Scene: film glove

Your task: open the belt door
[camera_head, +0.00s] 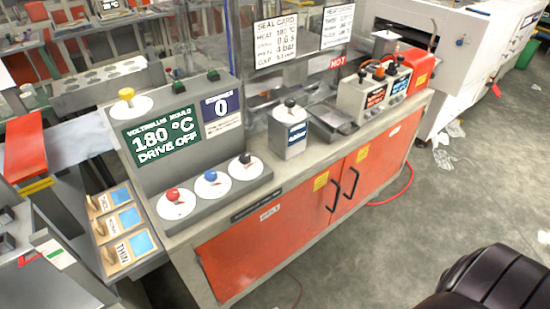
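The orange left cabinet door (270,240) is on the front of the grey machine bench and looks shut. A small white label (270,211) near its top seems to read "BELT", but it is too small to be sure. A black bar handle (335,196) stands at its right edge. The orange right door (377,160) beside it also looks shut, with its own black handle (353,182) at its left edge. Yellow tags sit near the tops of both doors. Neither of my grippers is in view.
The bench top holds a control panel (185,130) with coloured knobs, a grey box (289,130) and a switch unit (375,95). Grey floor (400,235) in front of the doors is mostly clear, with a red hose. A dark ribbed object (490,282) fills the bottom right.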

